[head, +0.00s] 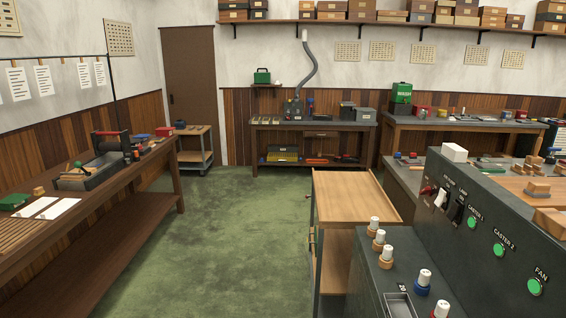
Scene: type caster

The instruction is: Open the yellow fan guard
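No yellow fan guard can be made out in the head view. A dark control panel (478,262) stands at the right, with a round green button (535,286) under the label FAN near its right end. No yellow cover shows over that button. My gripper is not in view.
The panel also has green Caster 1 (472,223) and Caster 2 (499,250) buttons, plus a red, a white and a black switch at its left end. A wooden-topped cart (350,195) stands left of it. A yellow object (283,154) sits under the back bench. Green floor is clear.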

